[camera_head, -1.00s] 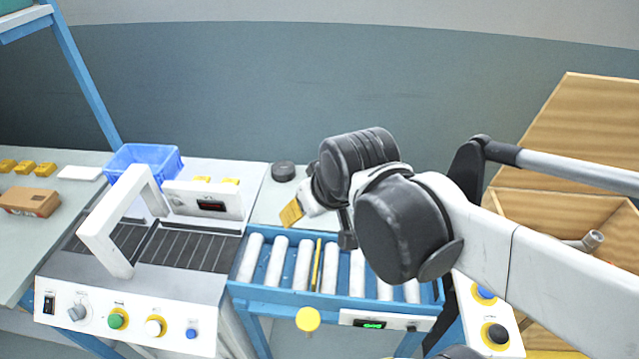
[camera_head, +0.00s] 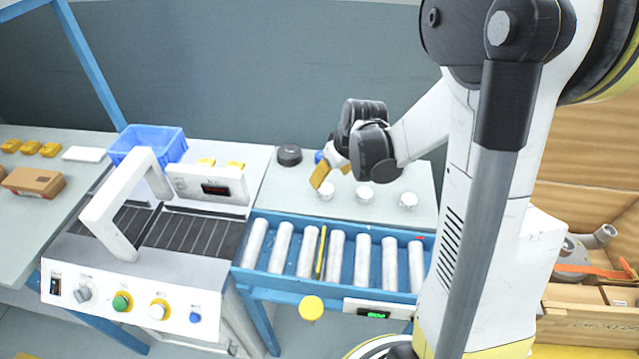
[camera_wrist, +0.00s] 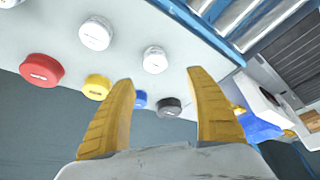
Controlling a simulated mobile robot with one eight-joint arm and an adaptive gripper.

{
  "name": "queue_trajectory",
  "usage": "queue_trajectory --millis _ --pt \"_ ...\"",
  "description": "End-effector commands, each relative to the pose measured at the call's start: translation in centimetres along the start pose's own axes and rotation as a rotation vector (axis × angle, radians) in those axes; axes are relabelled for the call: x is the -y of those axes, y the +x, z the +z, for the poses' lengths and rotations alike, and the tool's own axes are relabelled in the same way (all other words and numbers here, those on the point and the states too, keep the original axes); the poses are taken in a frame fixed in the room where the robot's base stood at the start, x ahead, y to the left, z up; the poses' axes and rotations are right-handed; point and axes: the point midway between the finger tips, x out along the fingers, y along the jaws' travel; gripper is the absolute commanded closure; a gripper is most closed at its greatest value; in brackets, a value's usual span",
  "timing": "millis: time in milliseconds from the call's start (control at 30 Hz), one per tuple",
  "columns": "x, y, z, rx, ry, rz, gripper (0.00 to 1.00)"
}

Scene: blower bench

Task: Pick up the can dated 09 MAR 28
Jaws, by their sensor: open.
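Several short round cans stand on a grey table. In the wrist view I see white cans (camera_wrist: 96,33) (camera_wrist: 154,60), a red can (camera_wrist: 41,70), a yellow can (camera_wrist: 97,87), a blue can (camera_wrist: 140,99) and a black can (camera_wrist: 170,106). Lid print is too small to read, so I cannot tell which is dated 09 MAR 28. The head view shows three white cans (camera_head: 365,194) in a front row and the black can (camera_head: 289,155) behind. My gripper (camera_wrist: 160,78) is open and empty above the table, near the left white can (camera_head: 325,191).
A blue-framed roller conveyor (camera_head: 335,254) runs in front of the cans. A white arch machine (camera_head: 125,205) and a blue crate (camera_head: 148,143) stand to the left. A cardboard box (camera_head: 33,182) lies at far left; wooden crates (camera_head: 590,318) are at right.

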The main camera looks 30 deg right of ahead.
Motion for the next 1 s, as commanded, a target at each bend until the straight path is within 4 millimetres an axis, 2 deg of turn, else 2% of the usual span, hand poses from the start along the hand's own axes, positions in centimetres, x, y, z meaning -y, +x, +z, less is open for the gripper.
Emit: queue_trajectory --millis 33,100,433,667,933,967,1000 --pt "0.0 1.4 0.1 0.0 -0.001 0.0 0.36" --pt "0.0 2.5 0.1 0.0 0.0 0.0 0.36" --pt "-0.3 5.1 0.3 0.0 0.001 0.001 0.36" --pt "-0.8 8.8 0.7 0.0 0.0 0.0 0.36" --pt "-0.8 9.1 0.6 0.0 0.001 0.001 0.36" --pt "-0.8 9.1 0.6 0.0 0.001 0.001 0.44" --pt "-0.8 9.1 0.6 0.0 0.001 0.001 0.56"
